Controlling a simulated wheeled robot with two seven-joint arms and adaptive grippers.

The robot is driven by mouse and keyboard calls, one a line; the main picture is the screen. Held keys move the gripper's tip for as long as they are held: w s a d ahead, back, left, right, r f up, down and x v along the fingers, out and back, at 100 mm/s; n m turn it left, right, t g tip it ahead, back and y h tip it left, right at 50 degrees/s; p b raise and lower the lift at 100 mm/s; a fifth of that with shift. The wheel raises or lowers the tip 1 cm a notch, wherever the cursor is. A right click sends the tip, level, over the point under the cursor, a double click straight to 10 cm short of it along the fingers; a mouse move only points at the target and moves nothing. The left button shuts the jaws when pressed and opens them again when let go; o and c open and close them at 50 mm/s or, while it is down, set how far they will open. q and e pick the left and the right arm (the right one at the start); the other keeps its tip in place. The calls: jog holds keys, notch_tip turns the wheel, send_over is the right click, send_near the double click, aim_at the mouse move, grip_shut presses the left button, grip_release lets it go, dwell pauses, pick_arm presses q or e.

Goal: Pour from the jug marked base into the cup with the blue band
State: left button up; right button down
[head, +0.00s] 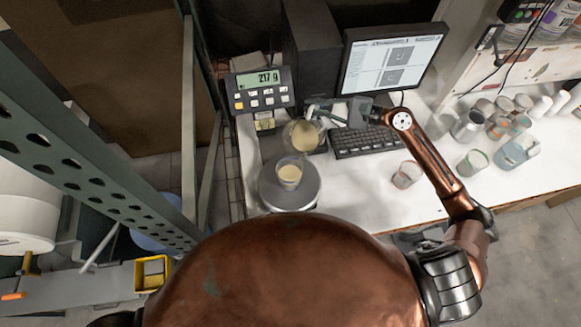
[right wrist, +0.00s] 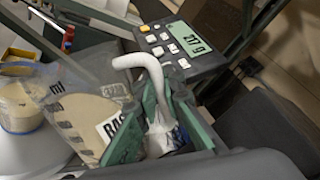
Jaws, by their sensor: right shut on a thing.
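The clear jug (head: 303,137) holds cream liquid and seems tilted toward a clear cup. In the right wrist view the jug (right wrist: 85,112) shows "ml" marks and a label reading "BAS", its end hidden. My right gripper (head: 328,114) is shut on the jug's pale handle (right wrist: 143,63); its green fingers (right wrist: 160,125) show around it. The cup (head: 289,174) stands on the round scale plate (head: 306,196), just below the jug, and has cream liquid in it. It also shows in the right wrist view (right wrist: 20,115). My left gripper is not in view.
The scale display (head: 263,89) reads 217 g. A keyboard (head: 365,143) and monitor (head: 393,62) stand behind. Another cup (head: 406,174) stands on the white table (head: 362,205), with several cups and cans at the right. A green perforated rack post (head: 90,170) is at the left.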

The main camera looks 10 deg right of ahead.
jog(key=shift+w+d+f+m+y, duration=0.2)
jog(key=shift+w+f+m, duration=0.1)
jog(key=shift+w+f, duration=0.15)
jog(key=shift+w+d+f+m+y, duration=0.15)
jog(key=shift+w+f+m, duration=0.2)
jog(key=shift+f, duration=0.2)
jog(key=shift+w+f, duration=0.15)
jog(key=shift+s+d, duration=0.15)
jog(key=shift+s, duration=0.05)
jog(key=shift+w+d+f+m, duration=0.1)
jog(key=shift+f+m, duration=0.1)
jog(key=shift+m, duration=0.05)
jog(key=w+d+f+m+y+b, duration=0.1)
jog(key=w+d+f+m, duration=0.2)
jog(key=w+f+m, duration=0.2)
notch_tip(320, 180, up, 17)
jog(key=m+p, duration=0.2)
jog(key=p, duration=0.9)
send_over(318, 107)
jog(key=w+d, duration=0.3)
jog(key=w, duration=0.3)
jog(key=shift+s, duration=0.15)
